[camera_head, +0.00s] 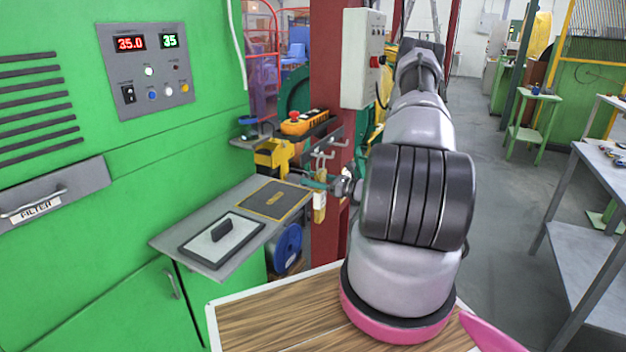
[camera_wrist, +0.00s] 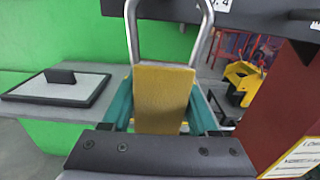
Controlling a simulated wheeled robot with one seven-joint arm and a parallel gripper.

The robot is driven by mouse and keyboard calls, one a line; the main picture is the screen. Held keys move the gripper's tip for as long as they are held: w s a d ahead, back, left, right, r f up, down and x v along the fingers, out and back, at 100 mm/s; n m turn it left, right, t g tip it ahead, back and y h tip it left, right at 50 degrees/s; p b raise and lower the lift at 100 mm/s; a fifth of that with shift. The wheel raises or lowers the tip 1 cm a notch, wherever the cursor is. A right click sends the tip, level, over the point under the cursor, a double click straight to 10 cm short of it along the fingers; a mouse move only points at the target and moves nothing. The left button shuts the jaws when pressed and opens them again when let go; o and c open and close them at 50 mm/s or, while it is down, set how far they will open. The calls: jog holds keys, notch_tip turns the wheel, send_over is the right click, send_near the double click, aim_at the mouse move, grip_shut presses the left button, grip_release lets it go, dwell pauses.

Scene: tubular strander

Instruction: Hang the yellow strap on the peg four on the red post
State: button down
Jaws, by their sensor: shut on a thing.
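The yellow strap (camera_wrist: 162,97) is between the teal fingers of my gripper (camera_wrist: 158,112) in the wrist view, and the fingers are shut on it. A grey metal loop (camera_wrist: 131,25) rises from the strap's top and leaves the frame. A dark bar (camera_wrist: 180,10) crosses the top of that view, with a label ending in 4 beside the loop. I cannot tell whether the loop touches a peg. In the head view my gripper (camera_head: 318,184) is beside the red post (camera_head: 325,85), just below the metal pegs (camera_head: 322,155). The strap (camera_head: 319,206) hangs there, partly hidden.
A green machine (camera_head: 130,190) with a grey shelf (camera_head: 180,240) stands left of the post. A grey control box (camera_head: 362,60) is on the post above. A wooden top (camera_head: 270,320) lies in front.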

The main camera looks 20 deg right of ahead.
jog(key=shift+c, duration=0.4)
grip_release()
jog(key=v, duration=1.1)
jog(key=shift+d, duration=0.1)
